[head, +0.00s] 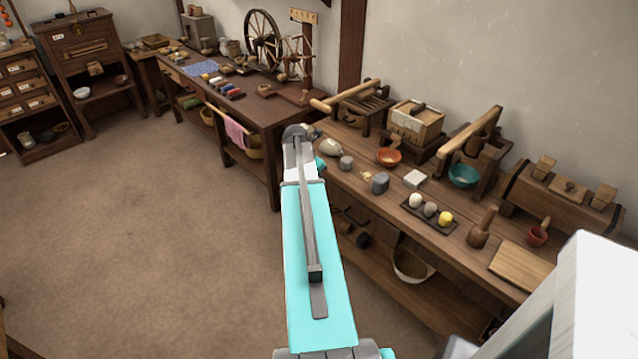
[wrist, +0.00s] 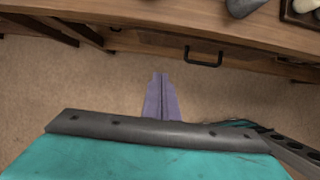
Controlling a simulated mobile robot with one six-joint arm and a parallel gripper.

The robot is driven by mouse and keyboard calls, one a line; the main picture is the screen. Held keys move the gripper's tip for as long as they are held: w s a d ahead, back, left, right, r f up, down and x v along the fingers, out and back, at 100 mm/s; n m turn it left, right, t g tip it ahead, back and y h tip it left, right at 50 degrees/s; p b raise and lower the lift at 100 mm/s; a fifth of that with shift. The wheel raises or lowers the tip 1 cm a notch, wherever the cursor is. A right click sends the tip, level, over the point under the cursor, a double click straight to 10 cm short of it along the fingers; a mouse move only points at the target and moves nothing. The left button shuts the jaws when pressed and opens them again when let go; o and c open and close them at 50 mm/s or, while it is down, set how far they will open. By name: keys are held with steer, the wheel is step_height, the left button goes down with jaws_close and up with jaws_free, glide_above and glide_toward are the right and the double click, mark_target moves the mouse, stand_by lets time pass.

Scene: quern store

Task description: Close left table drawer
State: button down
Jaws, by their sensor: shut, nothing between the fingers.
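The near work table (head: 470,235) runs along the right wall in the head view. In the wrist view a wooden drawer front (wrist: 160,39) with a black bar handle (wrist: 203,58) lies below the tabletop edge. I cannot tell from this steep angle how far the drawer stands out. My gripper's purple fingers (wrist: 160,92) are together and empty, over the floor in front of the drawer, a little left of and apart from the handle.
The tabletop holds an orange bowl (head: 389,157), a teal bowl (head: 463,175), a mortar and pestle (head: 483,228) and a dark tray (head: 430,214) of balls. The floor (head: 150,240) to the left is clear.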

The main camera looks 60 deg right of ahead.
steer(key=c, duration=2.2)
jaws_free()
steer(key=o, duration=0.4)
steer(key=shift+w+a+f, duration=0.1)
steer(key=shift+a+f, duration=0.1)
steer(key=shift+a, duration=0.05)
steer(key=shift+c, duration=0.2)
steer(key=w+a+f+m+y, duration=0.1)
steer(key=a+f+m, duration=0.1)
steer(key=a+f, duration=0.75)
steer(key=w+a+f+m+g+y, duration=0.1)
steer(key=a+f+m, duration=0.25)
steer(key=a, duration=1.05)
steer(key=w+a+f+m+y, duration=0.1)
steer(key=a+f, duration=0.6)
steer(key=a, duration=0.5)
steer(key=s+a+f+m+g, duration=0.2)
steer(key=s+a+f+m, duration=0.2)
steer(key=s+a, duration=0.6)
steer(key=s+a+f+m+g+y, duration=0.1)
steer(key=s+a+f+m, duration=0.3)
steer(key=s+a, duration=0.5)
steer(key=a+f, duration=0.1)
steer(key=a, duration=0.5)
steer(key=shift+s+a+f+g, duration=0.15)
steer(key=shift+s+a+g, duration=0.05)
steer(key=shift+s+g, duration=0.2)
steer(key=shift+m, duration=0.25)
